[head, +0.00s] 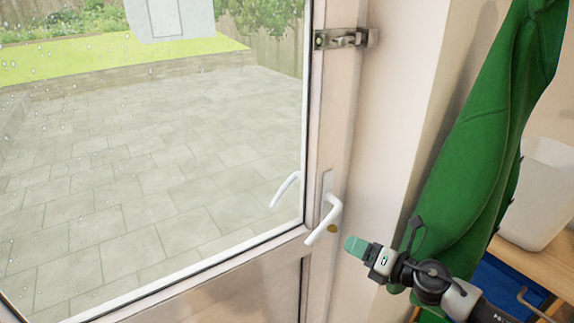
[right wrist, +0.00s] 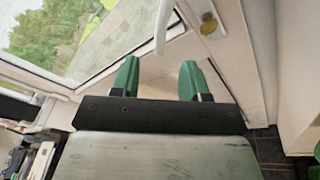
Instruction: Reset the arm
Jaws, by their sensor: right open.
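My right gripper (head: 357,247) points left in the head view, just right of the white door handle (head: 325,222). In the right wrist view, its two green fingers (right wrist: 158,82) are spread apart with nothing between them. The handle also shows in the right wrist view (right wrist: 162,25), beyond the fingertips and apart from them. A brass lock (head: 332,228) sits by the handle. The glazed door (head: 316,150) looks closed against its frame. My left gripper is in neither view.
A latch (head: 340,38) is fitted high on the door edge. A green garment (head: 480,150) hangs on the right, close to my right arm. A white bin (head: 537,195) stands on a wooden shelf behind it. Dark floor tiles (right wrist: 270,150) show at lower right in the wrist view.

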